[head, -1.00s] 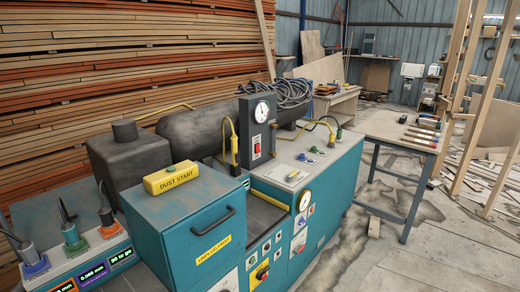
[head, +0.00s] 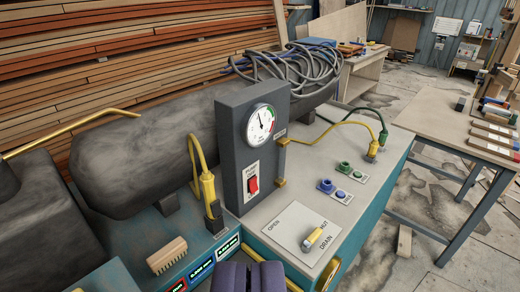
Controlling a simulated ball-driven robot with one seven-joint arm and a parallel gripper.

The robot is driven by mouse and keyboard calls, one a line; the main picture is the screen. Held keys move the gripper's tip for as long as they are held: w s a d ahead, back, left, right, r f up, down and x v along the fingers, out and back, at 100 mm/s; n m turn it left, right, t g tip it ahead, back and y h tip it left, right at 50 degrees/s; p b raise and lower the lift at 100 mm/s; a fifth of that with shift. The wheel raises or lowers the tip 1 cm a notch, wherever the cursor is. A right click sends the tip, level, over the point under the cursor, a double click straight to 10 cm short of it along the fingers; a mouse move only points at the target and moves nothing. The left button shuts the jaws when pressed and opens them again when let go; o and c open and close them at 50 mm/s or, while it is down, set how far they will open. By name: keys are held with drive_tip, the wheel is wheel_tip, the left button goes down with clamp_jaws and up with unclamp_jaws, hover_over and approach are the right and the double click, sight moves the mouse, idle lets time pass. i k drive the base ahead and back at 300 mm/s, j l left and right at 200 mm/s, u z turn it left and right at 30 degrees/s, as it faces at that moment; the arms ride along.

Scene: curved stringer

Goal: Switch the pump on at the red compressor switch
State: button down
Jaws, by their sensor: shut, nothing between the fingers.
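The red compressor switch (head: 253,184) sits on a white plate low on the front of a dark grey upright panel, with lettering above it that looks like "PUMP". A round pressure gauge (head: 260,124) is above it on the same panel (head: 231,145). My gripper (head: 248,276) shows at the bottom edge, dark purple, its fingers shut and empty. It is below the switch in the picture and apart from it. I cannot tell which way the switch is set.
A yellow plug (head: 208,188) with its cable stands left of the panel. A brush (head: 166,255) lies at lower left. A dark tank (head: 150,155) lies behind.

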sight(252, 183)
drive_tip(key=i+l, duration=0.1)
drive_tip(key=i, duration=0.4)
drive_tip(key=i+l, duration=0.1)
drive_tip(key=i, duration=0.4)
